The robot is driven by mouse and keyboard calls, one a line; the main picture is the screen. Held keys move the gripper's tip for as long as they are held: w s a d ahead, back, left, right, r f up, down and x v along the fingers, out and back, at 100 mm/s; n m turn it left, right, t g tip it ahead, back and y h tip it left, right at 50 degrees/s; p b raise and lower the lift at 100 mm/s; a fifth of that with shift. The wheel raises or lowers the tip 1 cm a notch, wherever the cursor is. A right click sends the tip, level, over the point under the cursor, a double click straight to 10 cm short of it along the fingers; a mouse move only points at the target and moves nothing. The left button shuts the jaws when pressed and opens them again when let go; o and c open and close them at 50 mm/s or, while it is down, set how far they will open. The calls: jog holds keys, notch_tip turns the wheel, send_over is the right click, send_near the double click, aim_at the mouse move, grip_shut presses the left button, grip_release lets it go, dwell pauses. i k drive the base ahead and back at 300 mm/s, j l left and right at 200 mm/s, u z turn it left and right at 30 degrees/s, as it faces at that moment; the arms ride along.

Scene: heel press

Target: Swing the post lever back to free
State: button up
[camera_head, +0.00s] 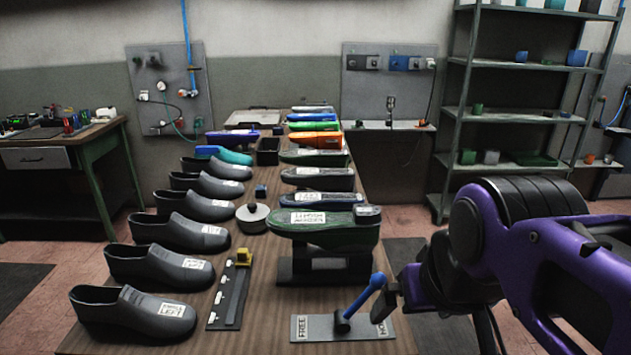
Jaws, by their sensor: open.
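The post lever (361,299) has a blue handle on a dark pivot. It stands on a light grey plate (315,328) near the table's front edge. The plate reads "FREE" at its left end; the label at its right end is partly covered. The lever leans to the right, towards that right-hand label and away from "FREE". My gripper (389,297) is just right of the handle, its dark fingers near the blue tip. It is open; whether a finger touches the handle I cannot tell. My purple arm comes in from the right.
A green shoe last (335,229) sits on a dark post behind the lever. A row of dark shoes (140,312) lines the left side. More lasts stand farther back; shelves (515,117) are at the right.

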aim_at(377, 280)
jog(key=k+l+u, duration=0.1)
jog(key=l+u, duration=0.15)
jog(key=k+l+u, duration=0.2)
jog(key=k+l, duration=0.1)
jog(key=k, duration=0.2)
jog(key=i+l+z, duration=0.15)
jog(key=l, duration=0.25)
jog(key=i+l+z, duration=0.1)
jog(key=l, duration=0.25)
jog(key=i+l, duration=0.2)
jog(key=l, duration=0.15)
jog(key=i+l, duration=0.2)
jog(key=l, duration=0.15)
jog(key=i+l, duration=0.2)
jog(key=l, duration=0.15)
jog(key=k+j, duration=0.2)
jog(key=j, duration=0.2)
jog(key=k+j+z, duration=0.1)
jog(key=j, duration=0.3)
jog(key=k, duration=0.1)
